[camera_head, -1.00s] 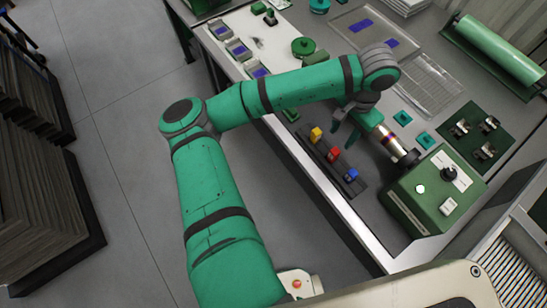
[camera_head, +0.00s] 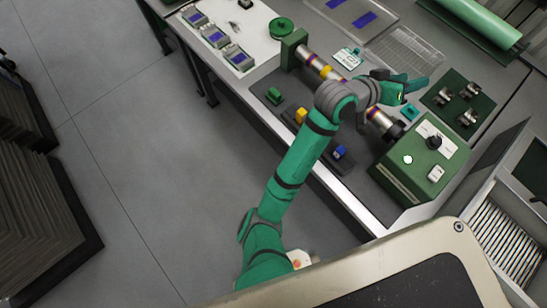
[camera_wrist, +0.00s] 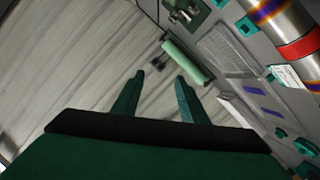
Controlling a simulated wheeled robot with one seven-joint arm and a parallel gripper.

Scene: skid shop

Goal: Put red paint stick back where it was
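The paint-stick rack (camera_head: 318,150) lies along the table's front edge. Green (camera_head: 274,95), yellow (camera_head: 300,115) and blue (camera_head: 340,152) paint sticks show in it. The red paint stick cannot be made out now; my arm covers the rack between yellow and blue. My gripper (camera_head: 410,87) is raised over the table beyond the pipe, pointing right, away from the rack. In the wrist view its two fingers (camera_wrist: 160,76) stand apart with nothing between them.
A metal pipe (camera_head: 310,60) runs from a green block (camera_head: 294,48) to a green control box (camera_head: 415,160). It bears a red band (camera_wrist: 299,48) in the wrist view. A dark green plate (camera_head: 447,92) with metal clamps and a green roll (camera_head: 480,22) lie behind.

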